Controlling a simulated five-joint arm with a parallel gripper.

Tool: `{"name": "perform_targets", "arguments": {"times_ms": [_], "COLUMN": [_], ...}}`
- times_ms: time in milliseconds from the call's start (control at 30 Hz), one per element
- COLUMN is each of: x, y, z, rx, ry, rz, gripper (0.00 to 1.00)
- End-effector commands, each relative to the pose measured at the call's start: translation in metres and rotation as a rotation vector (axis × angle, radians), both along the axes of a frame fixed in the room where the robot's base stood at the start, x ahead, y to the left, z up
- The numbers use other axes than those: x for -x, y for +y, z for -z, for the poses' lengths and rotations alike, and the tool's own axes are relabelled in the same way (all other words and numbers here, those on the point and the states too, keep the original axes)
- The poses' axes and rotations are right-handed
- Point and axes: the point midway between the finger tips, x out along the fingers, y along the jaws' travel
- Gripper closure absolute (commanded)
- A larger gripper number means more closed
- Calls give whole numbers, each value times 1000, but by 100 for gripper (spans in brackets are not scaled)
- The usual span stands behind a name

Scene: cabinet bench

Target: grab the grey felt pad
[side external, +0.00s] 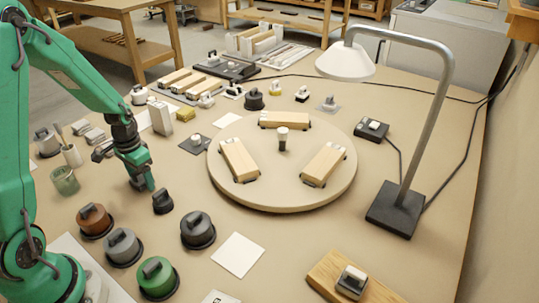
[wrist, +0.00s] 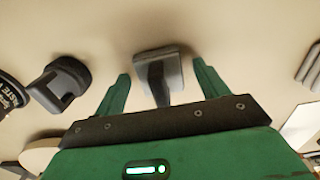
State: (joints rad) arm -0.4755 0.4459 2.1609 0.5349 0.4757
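My gripper (side external: 142,182) is open and points down over the bench at the left of the side view. In the wrist view its two green fingers (wrist: 160,72) stand apart, one on each side of a small grey block-like piece (wrist: 157,70) with a darker narrow part toward me. This piece looks like the grey felt pad, and a gap shows between it and each finger. In the side view I cannot make it out; my gripper seems to hide it.
A black knobbed piece (side external: 162,201) stands close to my gripper; a dark knob (wrist: 62,80) shows left in the wrist view. Lidded pots, such as the brown one (side external: 95,221), stand nearer. A round turntable (side external: 282,196) with wooden blocks lies to the right.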

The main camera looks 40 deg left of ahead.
Motion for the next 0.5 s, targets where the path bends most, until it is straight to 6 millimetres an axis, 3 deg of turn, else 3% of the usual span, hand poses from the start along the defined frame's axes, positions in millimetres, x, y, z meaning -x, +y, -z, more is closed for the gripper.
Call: {"name": "perform_targets", "arguments": {"times_ms": [33, 200, 233, 500], "x": [0, 0, 0, 0], "y": [0, 0, 0, 0], "z": [0, 0, 0, -1], "rx": [0, 0, 0, 0], "ry": [0, 0, 0, 0], "rz": [0, 0, 0, 0], "gripper": [37, 71, 74, 74]}}
